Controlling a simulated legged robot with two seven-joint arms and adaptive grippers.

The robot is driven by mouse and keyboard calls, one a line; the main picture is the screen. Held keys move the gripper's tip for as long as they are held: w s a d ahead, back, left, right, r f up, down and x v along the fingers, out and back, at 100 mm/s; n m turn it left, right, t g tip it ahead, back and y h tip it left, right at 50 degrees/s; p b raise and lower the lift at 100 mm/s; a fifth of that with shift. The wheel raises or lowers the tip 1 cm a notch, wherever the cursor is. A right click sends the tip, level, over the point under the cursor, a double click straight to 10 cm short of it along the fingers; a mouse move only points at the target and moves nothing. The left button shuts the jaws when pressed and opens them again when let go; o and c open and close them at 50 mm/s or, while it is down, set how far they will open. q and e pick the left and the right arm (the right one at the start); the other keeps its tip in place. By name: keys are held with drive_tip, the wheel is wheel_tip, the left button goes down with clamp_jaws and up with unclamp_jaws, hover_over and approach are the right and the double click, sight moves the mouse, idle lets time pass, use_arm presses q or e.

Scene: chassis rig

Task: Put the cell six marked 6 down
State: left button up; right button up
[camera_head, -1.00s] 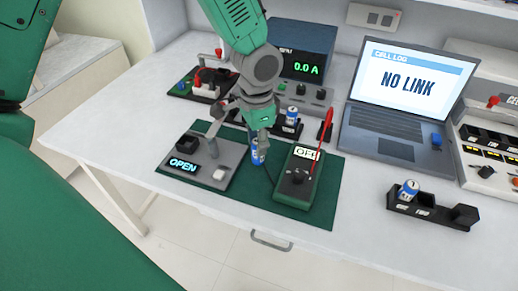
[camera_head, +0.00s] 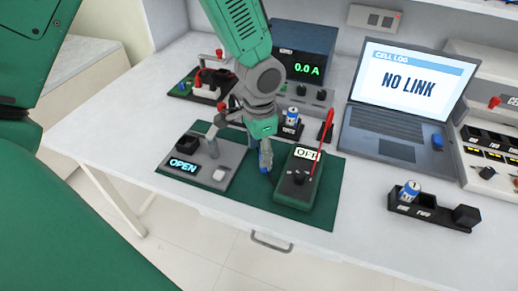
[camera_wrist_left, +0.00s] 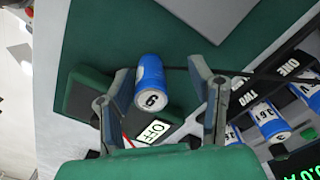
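The blue and silver cell marked 6 (camera_wrist_left: 151,86) shows in the left wrist view between the fingers of my left gripper (camera_wrist_left: 160,90). It is close to the left finger, with a clear gap to the right finger. In the head view my left gripper (camera_head: 264,150) is low over the green mat (camera_head: 322,205), between the grey fixture reading OPEN (camera_head: 232,160) and the green meter reading OFF (camera_head: 297,190). The cell is mostly hidden there behind the fingers. I cannot tell whether its base touches the mat. My right gripper is not in view.
A red probe (camera_head: 321,145) stands at the meter. Behind are a cell (camera_head: 292,116) in a black holder and a power supply (camera_head: 305,65) reading 0.0 A. To the right are a laptop (camera_head: 400,100) and a black tray (camera_head: 430,212) with a cell (camera_head: 409,190).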

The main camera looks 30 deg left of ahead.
use_arm(q)
drive_tip(key=shift+d+r, duration=0.15)
drive_tip(key=shift+d, duration=0.45)
drive_tip(key=shift+d+r, duration=0.15)
drive_tip(key=shift+r, duration=0.15)
wheel_tip(320, 180, up, 12)
drive_tip(key=a+p, duration=0.1)
drive_tip(key=p, duration=0.1)
drive_tip(key=shift+f+p, duration=0.25)
drive_tip(key=shift+p, duration=0.15)
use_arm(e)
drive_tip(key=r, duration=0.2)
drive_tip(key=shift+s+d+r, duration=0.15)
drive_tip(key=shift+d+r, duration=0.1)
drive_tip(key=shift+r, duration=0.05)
